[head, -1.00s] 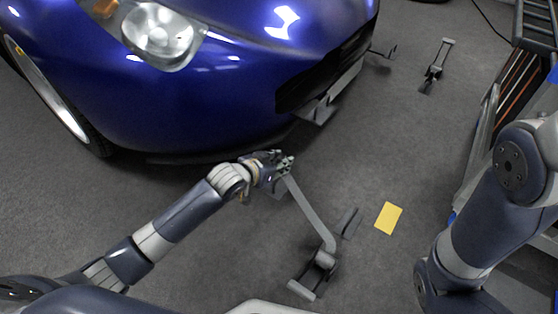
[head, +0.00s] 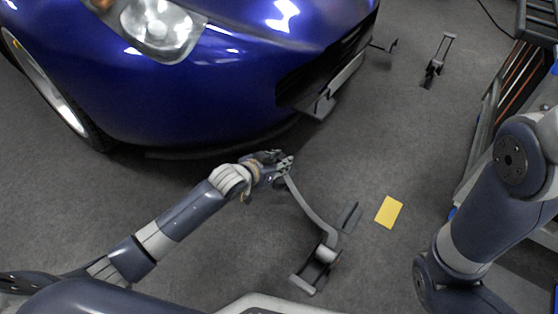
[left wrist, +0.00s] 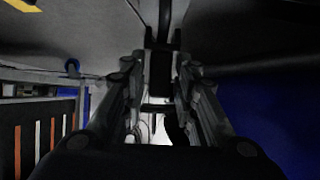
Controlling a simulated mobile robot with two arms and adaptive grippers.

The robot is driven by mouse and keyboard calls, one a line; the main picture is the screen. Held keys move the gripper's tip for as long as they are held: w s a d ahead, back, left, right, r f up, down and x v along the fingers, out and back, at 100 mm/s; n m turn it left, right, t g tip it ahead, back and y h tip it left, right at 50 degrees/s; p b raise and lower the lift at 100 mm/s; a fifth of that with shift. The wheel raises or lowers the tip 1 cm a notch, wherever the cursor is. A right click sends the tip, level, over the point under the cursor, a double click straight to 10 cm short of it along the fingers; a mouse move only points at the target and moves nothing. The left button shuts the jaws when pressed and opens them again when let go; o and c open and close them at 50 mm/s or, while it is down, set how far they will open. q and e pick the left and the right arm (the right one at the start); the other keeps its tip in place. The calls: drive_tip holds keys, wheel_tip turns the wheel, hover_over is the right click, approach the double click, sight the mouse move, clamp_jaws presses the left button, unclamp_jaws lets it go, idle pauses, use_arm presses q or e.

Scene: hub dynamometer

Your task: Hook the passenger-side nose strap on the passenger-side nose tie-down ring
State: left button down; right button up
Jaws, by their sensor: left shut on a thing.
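The blue car's nose (head: 220,105) fills the upper left of the head view. My left gripper (head: 282,162) is low beside the front bumper, shut on the end of a grey strap (head: 308,212). The strap runs with a bend down to its ratchet (head: 320,262) on the floor. The hook at its end is hidden by the fingers. In the left wrist view the fingers (left wrist: 160,105) close around a dark piece, with the blue bodywork (left wrist: 275,115) to the right. I cannot make out the near tie-down ring. My right gripper is out of view.
A yellow card (head: 388,212) and a dark floor plate (head: 349,217) lie right of the strap. Another ratchet (head: 435,66) stands farther back, near a small dark fitting (head: 385,46) at the car's far side. A rack stands at the right edge.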

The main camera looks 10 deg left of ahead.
use_arm(q)
drive_tip(key=c, duration=1.2)
unclamp_jaws()
drive_tip(key=shift+s, duration=0.1)
drive_tip(key=v, duration=1.1)
drive_tip(key=shift+s+a+r, duration=0.2)
drive_tip(key=shift+s+r, duration=0.05)
